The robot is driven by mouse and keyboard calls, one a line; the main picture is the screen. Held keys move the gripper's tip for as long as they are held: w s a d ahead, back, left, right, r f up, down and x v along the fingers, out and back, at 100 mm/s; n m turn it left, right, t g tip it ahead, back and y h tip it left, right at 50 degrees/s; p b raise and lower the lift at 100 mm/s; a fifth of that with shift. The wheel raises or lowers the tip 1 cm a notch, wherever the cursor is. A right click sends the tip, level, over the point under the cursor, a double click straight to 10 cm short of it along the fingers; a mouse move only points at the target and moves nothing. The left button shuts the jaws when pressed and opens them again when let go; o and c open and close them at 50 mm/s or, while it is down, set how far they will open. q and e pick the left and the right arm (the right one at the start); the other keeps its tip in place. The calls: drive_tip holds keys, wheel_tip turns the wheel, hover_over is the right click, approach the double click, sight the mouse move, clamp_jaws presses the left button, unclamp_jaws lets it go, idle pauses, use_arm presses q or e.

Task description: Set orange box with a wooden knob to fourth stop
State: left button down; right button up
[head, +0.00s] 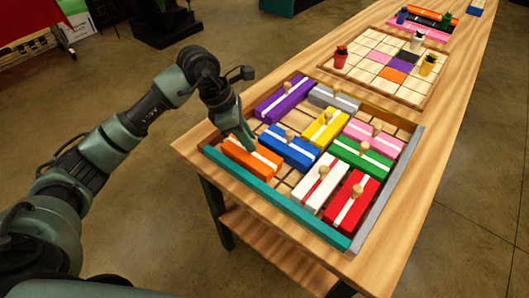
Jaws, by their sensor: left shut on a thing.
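The orange box (251,167) has a white stripe and lies in the near left corner of a sliding-block tray (275,202). My left gripper (247,143) reaches down from the left and is shut at the top of the orange box. The wooden knob is hidden by the fingers. The box sits beside the teal front wall of the tray. My right gripper is out of view.
Close by are a blue box (288,150), a purple box (284,98), a yellow box (325,128) and a white-and-red box (319,184). Bare slatted floor shows in gaps between boxes. A grid board (345,68) with small figures stands farther back on the table.

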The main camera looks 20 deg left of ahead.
sight(239, 146)
use_arm(q)
drive_tip(key=a, duration=0.1)
drive_tip(key=w+a, duration=0.1)
drive_tip(key=a, duration=0.1)
drive_tip(key=shift+w+a+b, duration=0.1)
drive_tip(key=shift+b, duration=0.25)
drive_tip(key=shift+r, duration=0.2)
drive_tip(key=c, duration=1.3)
unclamp_jaws()
drive_tip(key=shift+o, duration=0.2)
drive_tip(key=shift+a, duration=0.1)
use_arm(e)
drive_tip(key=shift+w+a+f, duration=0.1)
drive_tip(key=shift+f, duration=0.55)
use_arm(q)
drive_tip(key=shift+r, duration=0.15)
drive_tip(key=b+v, duration=0.1)
drive_tip(key=v, duration=0.6)
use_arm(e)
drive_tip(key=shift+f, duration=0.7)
use_arm(q)
drive_tip(key=shift+a, duration=0.1)
